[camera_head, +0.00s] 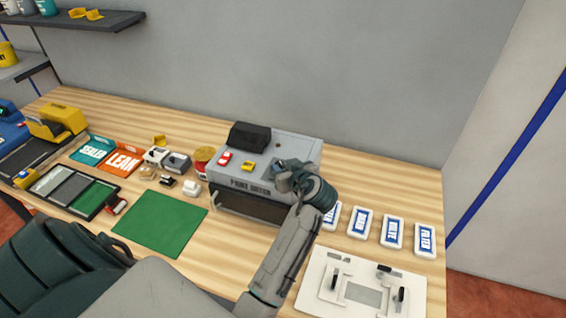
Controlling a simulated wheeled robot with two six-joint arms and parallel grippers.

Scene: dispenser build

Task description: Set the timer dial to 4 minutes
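No timer dial can be made out with certainty at this size. A grey machine (240,203) with lettering along its front edge stands at the middle of the table. My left gripper (284,170) is over the right part of the machine's top, near its front edge. The gripper is small and dark here, so its fingers and any contact cannot be told. My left wrist and forearm hide the machine's front right corner and whatever is behind them. My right gripper is not in view.
A red and a yellow small part lie on the machine's top, beside a black box (249,136). A green mat (160,223) lies front left. Several white label tiles (392,232) and a white board (322,290) with black upright pieces are at right.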

